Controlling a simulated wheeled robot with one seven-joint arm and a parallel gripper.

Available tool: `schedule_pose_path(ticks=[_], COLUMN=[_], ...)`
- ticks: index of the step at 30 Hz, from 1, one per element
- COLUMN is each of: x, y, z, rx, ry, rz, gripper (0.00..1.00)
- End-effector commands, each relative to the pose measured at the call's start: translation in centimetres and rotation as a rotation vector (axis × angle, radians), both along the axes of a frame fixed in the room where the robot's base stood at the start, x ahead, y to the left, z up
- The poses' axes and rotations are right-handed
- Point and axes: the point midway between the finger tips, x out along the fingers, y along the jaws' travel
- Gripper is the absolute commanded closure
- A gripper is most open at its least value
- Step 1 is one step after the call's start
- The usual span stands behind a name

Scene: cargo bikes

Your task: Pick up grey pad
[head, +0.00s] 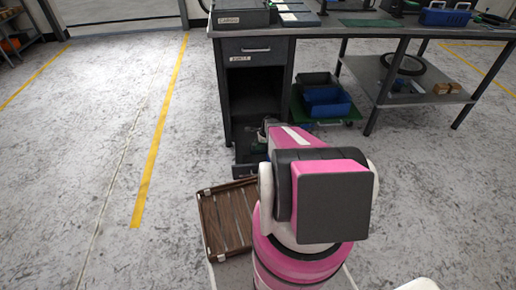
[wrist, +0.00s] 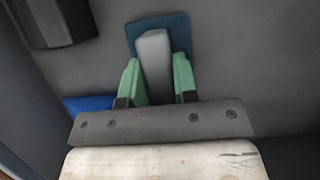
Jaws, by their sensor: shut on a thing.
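In the wrist view, my gripper (wrist: 156,62) has its two green fingers closed on the sides of a long grey pad (wrist: 153,48). The pad's far end sticks out past the fingertips. A dark teal square piece (wrist: 172,22) shows behind the pad; I cannot tell whether it is joined to it. In the head view, my arm reaches to the dark cabinet under the workbench. My arm hides most of the gripper there, and I cannot make out the pad.
In the wrist view, a blue thing (wrist: 88,103) lies left of the fingers and a black object (wrist: 50,22) is at upper left. In the head view, the workbench (head: 330,32) has an open drawer (head: 240,172) low down.

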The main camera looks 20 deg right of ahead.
Motion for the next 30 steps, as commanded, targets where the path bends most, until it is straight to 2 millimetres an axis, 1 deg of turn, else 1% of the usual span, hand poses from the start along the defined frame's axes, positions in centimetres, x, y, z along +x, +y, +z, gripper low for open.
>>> schedule_pose_path(ticks=[5,8,11,13,15,21,24,30], x=[0.0,-0.1,-0.2,-0.2,-1.6,-4.2,-5.3,-6.7], y=[0.0,0.0,0.0,0.0,1.6,5.0,6.5,8.5], z=[0.6,1.5,3.1,4.6,5.4,8.0,9.1,10.5], rx=[0.0,0.0,0.0,-0.001,0.0,0.0,0.0,0.0], ry=[0.0,0.0,-0.001,-0.002,0.0,0.0,0.0,0.001], rz=[0.0,0.0,0.001,0.001,0.002,0.002,0.002,0.001], gripper=[0.98,0.98,0.98,0.98,0.98,0.98,0.98,0.98])
